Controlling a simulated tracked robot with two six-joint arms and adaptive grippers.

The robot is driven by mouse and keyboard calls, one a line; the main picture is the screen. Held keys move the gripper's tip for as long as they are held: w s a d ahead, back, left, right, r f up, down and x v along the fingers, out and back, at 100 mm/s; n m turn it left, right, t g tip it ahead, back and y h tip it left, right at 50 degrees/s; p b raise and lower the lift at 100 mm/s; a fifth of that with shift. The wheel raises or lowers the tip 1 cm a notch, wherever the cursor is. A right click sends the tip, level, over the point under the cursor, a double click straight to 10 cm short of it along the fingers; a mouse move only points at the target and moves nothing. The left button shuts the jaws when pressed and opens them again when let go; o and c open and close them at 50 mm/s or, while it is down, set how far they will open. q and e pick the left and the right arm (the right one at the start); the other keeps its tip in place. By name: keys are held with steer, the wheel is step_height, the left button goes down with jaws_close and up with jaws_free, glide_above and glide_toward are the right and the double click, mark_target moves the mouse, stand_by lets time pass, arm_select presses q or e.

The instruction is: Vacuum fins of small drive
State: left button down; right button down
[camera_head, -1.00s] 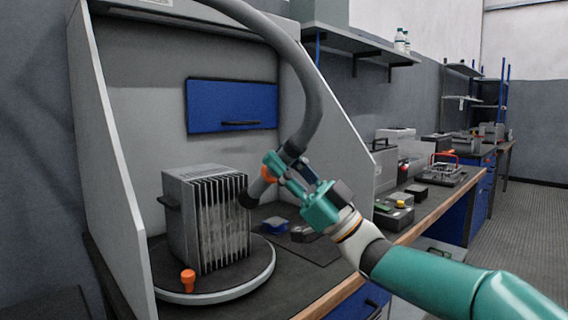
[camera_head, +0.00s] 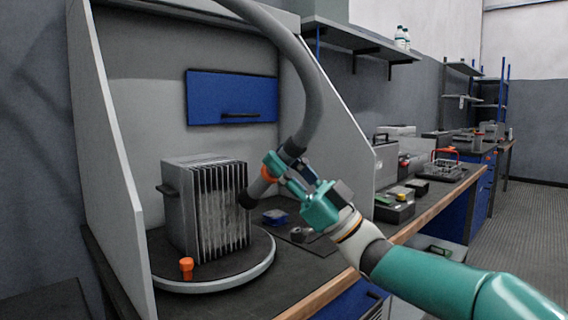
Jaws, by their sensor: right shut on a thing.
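The small drive (camera_head: 209,209) is a grey box with vertical metal fins on its front. It stands upright on a round turntable (camera_head: 262,266) inside a grey booth. Pale dust shows between several fins. My right gripper (camera_head: 275,173) is shut on the vacuum hose nozzle (camera_head: 258,188), near its orange collar. The dark nozzle tip is at the right edge of the fins; I cannot tell if it touches them. The grey hose (camera_head: 318,95) runs up from the gripper and out at the top. My left gripper is not in view.
An orange knob (camera_head: 186,266) stands at the turntable's front rim. A blue cabinet (camera_head: 232,98) hangs on the booth's back wall. The bench continues right with equipment.

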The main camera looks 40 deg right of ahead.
stand_by(0.3)
steer(key=shift+s+a+b, duration=0.15)
steer(key=shift+a+b, duration=0.3)
steer(key=shift+a, duration=1.5)
steer(key=shift+s+a, duration=0.15)
steer(key=shift+a, duration=1.75)
steer(key=shift+f, duration=1.85)
